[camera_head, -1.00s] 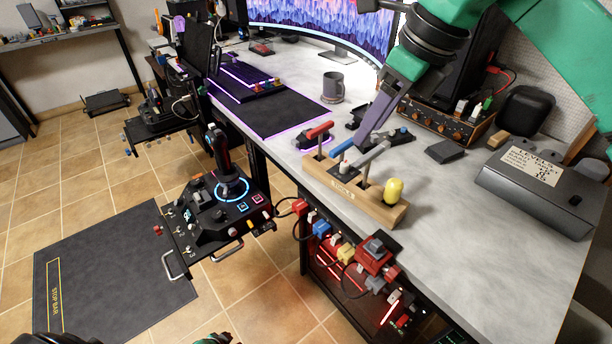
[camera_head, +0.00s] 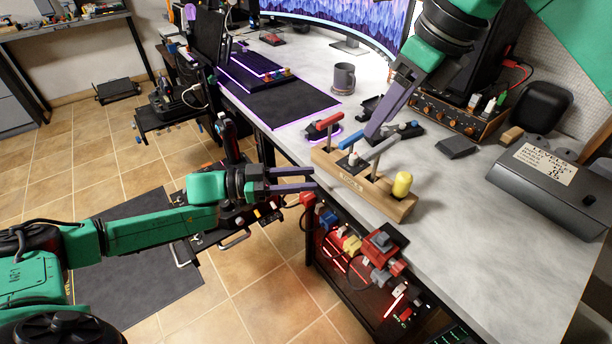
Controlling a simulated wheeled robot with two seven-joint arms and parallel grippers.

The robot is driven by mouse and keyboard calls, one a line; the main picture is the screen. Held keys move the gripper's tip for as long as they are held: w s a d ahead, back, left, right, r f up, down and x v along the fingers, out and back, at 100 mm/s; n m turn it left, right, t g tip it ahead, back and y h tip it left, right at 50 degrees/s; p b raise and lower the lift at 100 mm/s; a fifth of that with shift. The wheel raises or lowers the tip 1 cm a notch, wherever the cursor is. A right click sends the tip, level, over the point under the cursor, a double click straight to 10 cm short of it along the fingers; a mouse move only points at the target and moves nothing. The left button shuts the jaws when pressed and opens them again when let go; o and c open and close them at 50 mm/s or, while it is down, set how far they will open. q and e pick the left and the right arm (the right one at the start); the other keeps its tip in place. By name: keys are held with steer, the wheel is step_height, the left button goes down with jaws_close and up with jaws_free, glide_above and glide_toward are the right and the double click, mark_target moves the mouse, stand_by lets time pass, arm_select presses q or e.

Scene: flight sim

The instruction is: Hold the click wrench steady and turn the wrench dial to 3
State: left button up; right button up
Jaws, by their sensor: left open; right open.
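A wooden block (camera_head: 393,205) on the desk's near edge holds several upright tools. They include a red-handled one (camera_head: 327,121), a blue-handled one (camera_head: 351,142), a grey-handled one (camera_head: 381,147) and a yellow-topped one (camera_head: 402,184). I cannot tell which is the click wrench, and no dial numbers are readable. My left gripper (camera_head: 307,180) is open and empty, just left of the block, its fingers pointing right. My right gripper (camera_head: 374,134) is open and reaches down from the upper right. Its fingertips are close above or behind the block's tools; contact cannot be told.
A grey mug (camera_head: 343,79) and dark mat (camera_head: 291,101) lie behind the block. A grey sloped box (camera_head: 545,183) with a label stands at the right. Red, blue and yellow parts (camera_head: 378,246) hang below the desk edge. The desk front right is clear.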

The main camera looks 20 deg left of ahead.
mark_target(366, 179)
arm_select(q)
steer(key=x, duration=1.4)
steer(key=shift+w+d+r, duration=0.2)
steer(key=shift+d+r, duration=0.05)
steer(key=shift+r, duration=0.05)
jaws_close()
stand_by(0.6)
